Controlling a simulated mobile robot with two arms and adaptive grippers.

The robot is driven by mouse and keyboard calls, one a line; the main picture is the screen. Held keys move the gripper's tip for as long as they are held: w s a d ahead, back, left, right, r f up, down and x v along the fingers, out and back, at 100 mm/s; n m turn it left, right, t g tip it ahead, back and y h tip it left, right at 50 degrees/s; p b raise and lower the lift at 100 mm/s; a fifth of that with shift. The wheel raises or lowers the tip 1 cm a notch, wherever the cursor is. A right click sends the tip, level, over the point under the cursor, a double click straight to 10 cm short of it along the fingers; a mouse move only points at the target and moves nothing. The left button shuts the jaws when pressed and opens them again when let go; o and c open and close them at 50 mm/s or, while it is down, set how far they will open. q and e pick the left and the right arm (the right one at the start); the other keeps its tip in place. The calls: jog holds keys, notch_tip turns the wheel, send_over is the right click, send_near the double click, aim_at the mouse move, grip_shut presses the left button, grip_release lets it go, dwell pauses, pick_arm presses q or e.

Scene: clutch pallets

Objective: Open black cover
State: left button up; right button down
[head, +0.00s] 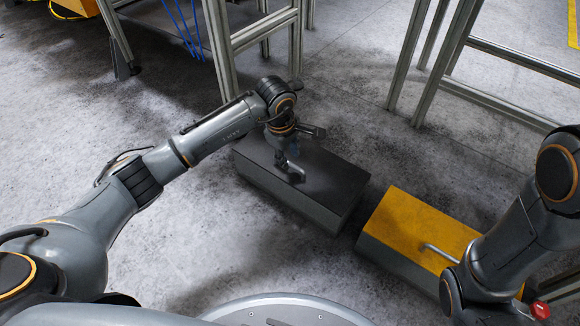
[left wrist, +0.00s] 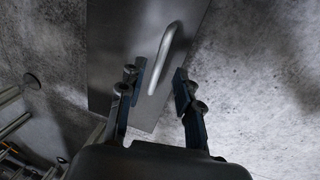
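The black cover (head: 325,178) is the dark top of a low grey box on the floor, and it looks closed. Its silver handle (head: 296,172) stands up from the top near my left gripper (head: 284,158). In the left wrist view the handle (left wrist: 165,58) shows between the two spread fingertips of my left gripper (left wrist: 160,82), with gaps on both sides. The dark cover (left wrist: 125,50) lies beyond it. My left gripper is open and partly hides the handle in the head view. My right arm is at the right, but its gripper fingers do not show.
A second low box with a yellow cover (head: 415,225) and a silver handle (head: 440,252) stands to the right of the black one, with a narrow gap between. Metal frame legs (head: 425,65) stand behind. Open concrete floor (head: 210,235) lies at the left and front.

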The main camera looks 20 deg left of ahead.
pick_arm(q)
jog(key=shift+w+f+b, duration=0.25)
jog(key=shift+f+b, duration=0.2)
jog(key=shift+f, duration=0.7)
grip_shut()
